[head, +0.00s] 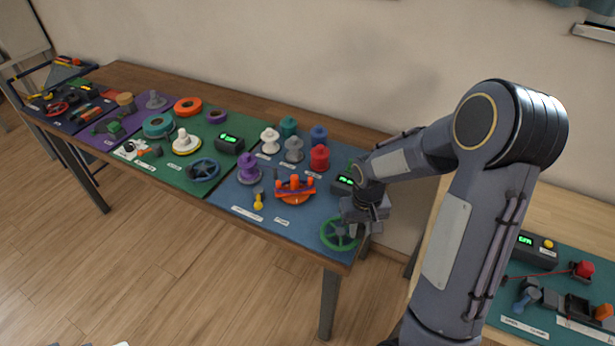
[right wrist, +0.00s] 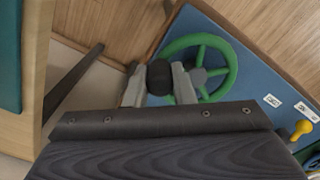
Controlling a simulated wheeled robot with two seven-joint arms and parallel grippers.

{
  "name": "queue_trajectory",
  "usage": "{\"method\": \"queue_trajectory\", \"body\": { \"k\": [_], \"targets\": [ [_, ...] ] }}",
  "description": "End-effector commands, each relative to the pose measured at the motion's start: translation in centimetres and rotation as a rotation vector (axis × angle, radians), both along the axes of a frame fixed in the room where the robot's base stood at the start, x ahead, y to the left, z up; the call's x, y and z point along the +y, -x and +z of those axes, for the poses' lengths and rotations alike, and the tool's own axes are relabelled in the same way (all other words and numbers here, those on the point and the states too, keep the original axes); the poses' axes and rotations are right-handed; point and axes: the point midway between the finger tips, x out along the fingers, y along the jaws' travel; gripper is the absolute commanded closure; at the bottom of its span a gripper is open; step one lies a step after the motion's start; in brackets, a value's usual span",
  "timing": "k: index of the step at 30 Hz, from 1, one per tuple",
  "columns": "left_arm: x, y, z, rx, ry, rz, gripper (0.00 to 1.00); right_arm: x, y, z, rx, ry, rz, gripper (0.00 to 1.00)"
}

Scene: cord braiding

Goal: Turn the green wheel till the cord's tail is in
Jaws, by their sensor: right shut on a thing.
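The green wheel (head: 323,237) stands at the front right corner of the blue mat on the long table. It also shows in the right wrist view (right wrist: 203,39), with spokes and a grey hub. My right gripper (head: 363,229) is over the wheel's right side. In the right wrist view its fingers (right wrist: 160,86) are shut on the wheel's black knob (right wrist: 160,75), one on each side. An orange-red braiding device (head: 294,190) stands left of the wheel on the mat. I cannot make out the cord's tail. My left gripper is out of view.
A dark box with a green display (head: 343,183) stands behind the wheel, partly hidden by my arm. Red (head: 320,157), blue, grey and purple spools stand further back and left. A yellow-knobbed piece (head: 258,201) lies near the front. A second table (head: 469,205) is at the right.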

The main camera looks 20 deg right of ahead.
Motion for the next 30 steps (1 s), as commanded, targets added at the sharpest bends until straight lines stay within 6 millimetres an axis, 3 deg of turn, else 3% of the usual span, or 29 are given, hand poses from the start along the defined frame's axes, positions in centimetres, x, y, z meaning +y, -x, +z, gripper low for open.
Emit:
{"method": "queue_trajectory", "body": {
  "k": [1, 8, 15, 30],
  "targets": [
    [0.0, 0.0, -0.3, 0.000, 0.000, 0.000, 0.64, 0.6, 0.9, -0.2, 0.012, -0.002, 0.003, 1.00],
    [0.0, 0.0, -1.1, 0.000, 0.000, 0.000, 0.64, 3.6, 1.9, -0.3, 0.015, -0.003, 0.008, 1.00],
    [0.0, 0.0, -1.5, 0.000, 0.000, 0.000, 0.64, 6.5, 1.1, -0.3, 0.014, -0.004, 0.008, 1.00],
    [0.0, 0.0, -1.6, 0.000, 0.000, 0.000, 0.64, 7.5, 0.0, -0.2, 0.011, -0.006, 0.005, 1.00]
  ]
}}
